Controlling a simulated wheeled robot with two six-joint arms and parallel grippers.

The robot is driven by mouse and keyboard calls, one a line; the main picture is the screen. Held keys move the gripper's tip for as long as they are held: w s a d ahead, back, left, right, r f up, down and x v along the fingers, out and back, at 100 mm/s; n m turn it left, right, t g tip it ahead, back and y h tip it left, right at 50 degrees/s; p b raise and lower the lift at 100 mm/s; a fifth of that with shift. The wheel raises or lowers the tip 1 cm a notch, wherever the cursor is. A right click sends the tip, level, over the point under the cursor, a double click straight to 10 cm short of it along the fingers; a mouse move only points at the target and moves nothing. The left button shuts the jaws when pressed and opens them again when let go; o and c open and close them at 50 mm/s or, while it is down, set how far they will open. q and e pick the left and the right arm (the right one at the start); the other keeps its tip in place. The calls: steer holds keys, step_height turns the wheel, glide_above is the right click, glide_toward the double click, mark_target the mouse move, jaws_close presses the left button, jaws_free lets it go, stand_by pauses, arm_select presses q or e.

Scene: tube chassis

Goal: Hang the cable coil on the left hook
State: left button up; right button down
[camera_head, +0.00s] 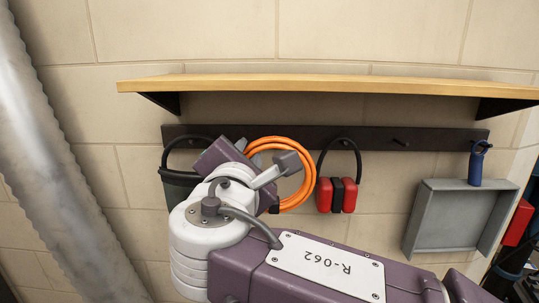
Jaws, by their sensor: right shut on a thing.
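The orange cable coil (311,180) is in front of the dark hook rail (380,136), left of the red ear defenders. My right gripper (283,168) is at the coil's left part, shut on it, with its grey finger across the loop. My right arm comes up from the lower right and covers the coil's lower left side. The hook behind the coil is hidden, so I cannot tell whether the coil touches a hook. At the rail's left end hangs a dark item with a black loop (174,178), partly covered by my wrist. My left gripper is out of view.
Red ear defenders (337,194) hang close to the coil's right. A bare peg (401,142) shows farther right, then a blue-handled tool (477,164) and a grey tray (415,226). A wooden shelf (330,84) juts out above the rail. A metal duct (55,160) stands left.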

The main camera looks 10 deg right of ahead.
steer(key=shift+w+d+r, duration=0.1)
steer(key=shift+w+d, duration=0.05)
steer(key=shift+d, duration=0.45)
steer(key=shift+w+d, duration=0.15)
steer(key=shift+d, duration=0.1)
steer(key=shift+w+a, duration=0.2)
steer(key=shift+w, duration=0.45)
steer(key=shift+w+a, duration=0.15)
steer(key=shift+w, duration=0.5)
steer(key=shift+w+d+f+p, duration=0.1)
steer(key=shift+w+d+p, duration=0.1)
steer(key=shift+w+d, duration=0.25)
steer(key=shift+w+d+f+p, duration=0.1)
steer(key=shift+w+d+p, duration=0.15)
steer(key=shift+w, duration=0.35)
arm_select(q)
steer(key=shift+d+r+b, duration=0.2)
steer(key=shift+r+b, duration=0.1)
steer(key=shift+b, duration=0.2)
arm_select(e)
steer(key=w, duration=0.1)
steer(key=w+f, duration=0.1)
steer(key=w, duration=0.2)
steer(key=shift+w+d+f, duration=0.25)
steer(key=shift+d+f, duration=0.05)
steer(key=shift+d, duration=0.1)
